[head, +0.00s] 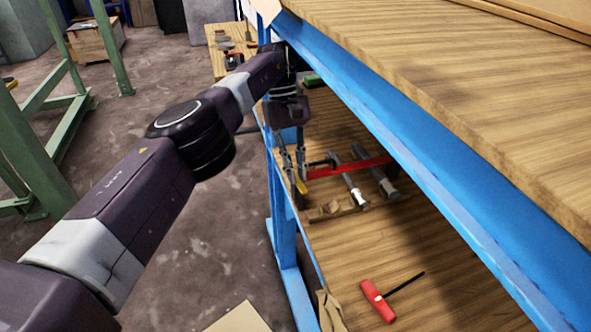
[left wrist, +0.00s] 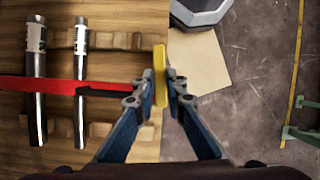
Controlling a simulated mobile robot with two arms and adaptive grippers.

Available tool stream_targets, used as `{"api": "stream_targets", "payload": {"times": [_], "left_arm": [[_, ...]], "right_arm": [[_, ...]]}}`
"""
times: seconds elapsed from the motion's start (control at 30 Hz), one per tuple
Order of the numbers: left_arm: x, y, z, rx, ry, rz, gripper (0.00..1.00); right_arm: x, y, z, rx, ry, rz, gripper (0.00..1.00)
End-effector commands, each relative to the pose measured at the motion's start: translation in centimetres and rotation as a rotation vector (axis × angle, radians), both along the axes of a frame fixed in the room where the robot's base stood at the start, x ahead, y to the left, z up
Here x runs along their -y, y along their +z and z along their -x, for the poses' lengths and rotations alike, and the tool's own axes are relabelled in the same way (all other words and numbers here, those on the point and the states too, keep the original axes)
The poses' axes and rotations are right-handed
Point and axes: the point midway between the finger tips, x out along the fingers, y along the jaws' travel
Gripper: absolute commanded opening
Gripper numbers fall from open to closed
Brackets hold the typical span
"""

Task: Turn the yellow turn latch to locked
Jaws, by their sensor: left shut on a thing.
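The yellow turn latch (left wrist: 160,76) stands upright as a narrow bar in the left wrist view, near the edge of the wooden shelf. A small yellow part of it (head: 301,187) shows in the head view. My left gripper (left wrist: 156,98) is shut on the latch, with a fingertip on each side of it. In the head view my left gripper (head: 298,182) reaches down under the blue beam at the shelf's outer edge. The fingers hide part of the latch, and I cannot read a locked mark. My right gripper is not in view.
A red bar (head: 350,168) and two metal tubes (head: 353,187) lie on a wooden rack (head: 332,210) beside the gripper. A red-handled tool (head: 378,301) lies nearer on the shelf (head: 340,258). The blue beam (head: 400,140) and wooden top (head: 470,80) overhang the shelf.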

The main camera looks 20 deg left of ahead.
Motion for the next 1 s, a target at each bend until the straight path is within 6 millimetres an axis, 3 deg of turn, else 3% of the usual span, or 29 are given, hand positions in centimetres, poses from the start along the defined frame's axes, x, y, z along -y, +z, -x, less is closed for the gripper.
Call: {"api": "stream_targets", "payload": {"times": [0.3, 0.33, 0.47, 0.73, 1.0], "left_arm": [[0.0, 0.06, -0.06, 0.002, 0.0, -0.001, 0.0], [0.0, 0.06, -0.06, 0.002, 0.0, -0.001, 0.15], [-0.01, 0.03, -0.06, 0.002, 0.0, -0.001, 0.29], [0.03, 0.01, -0.05, 0.002, 0.0, 0.001, 0.3], [0.05, 1.01, -0.06, 0.002, 0.0, 0.001, 0.6]], "right_arm": [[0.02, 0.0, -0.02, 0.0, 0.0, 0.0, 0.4], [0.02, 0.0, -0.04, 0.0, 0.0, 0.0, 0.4], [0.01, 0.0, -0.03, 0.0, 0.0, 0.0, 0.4], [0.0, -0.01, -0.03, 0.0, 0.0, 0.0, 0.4], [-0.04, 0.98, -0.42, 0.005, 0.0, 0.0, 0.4]]}}
